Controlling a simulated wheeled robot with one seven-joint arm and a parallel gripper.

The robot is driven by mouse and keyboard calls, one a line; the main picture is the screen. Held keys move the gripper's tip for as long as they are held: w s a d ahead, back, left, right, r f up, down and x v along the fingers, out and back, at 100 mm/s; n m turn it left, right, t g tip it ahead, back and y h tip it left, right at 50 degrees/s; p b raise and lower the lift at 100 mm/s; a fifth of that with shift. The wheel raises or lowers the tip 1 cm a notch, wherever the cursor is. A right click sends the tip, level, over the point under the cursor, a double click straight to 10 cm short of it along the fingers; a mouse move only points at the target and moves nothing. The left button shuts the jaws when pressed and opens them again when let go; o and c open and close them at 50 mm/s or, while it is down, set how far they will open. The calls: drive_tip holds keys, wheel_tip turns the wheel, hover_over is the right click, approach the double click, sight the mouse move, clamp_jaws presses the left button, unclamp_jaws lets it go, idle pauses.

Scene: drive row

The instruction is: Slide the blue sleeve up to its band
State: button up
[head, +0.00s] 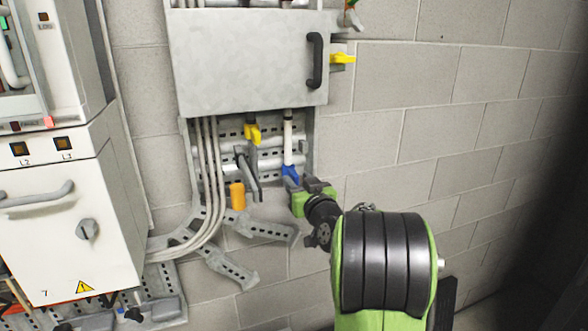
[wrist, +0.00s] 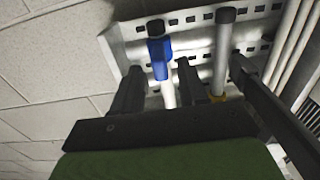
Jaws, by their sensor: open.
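The blue sleeve (head: 291,171) sits low on a white upright rod (head: 288,142) below the grey cabinet. A dark band (head: 288,114) circles the rod near its top, well above the sleeve. My gripper (head: 304,190) is at the sleeve's lower right in the head view. The wrist view looks inverted. There the blue sleeve (wrist: 159,58) shows with a black end piece (wrist: 155,27) beyond it. My open gripper (wrist: 159,74) has a dark finger on either side of the rod, near the sleeve. I cannot tell whether they touch it. The band is hidden in the wrist view.
The grey cabinet (head: 245,65) overhangs from above. Cables (head: 211,170) run at left.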

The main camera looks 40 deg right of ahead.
sight(291, 174)
drive_tip(key=shift+p+x, duration=0.3)
drive_tip(key=shift+x, duration=1.3)
drive_tip(key=shift+s, duration=0.1)
drive_tip(key=shift+c, duration=0.6)
clamp_jaws()
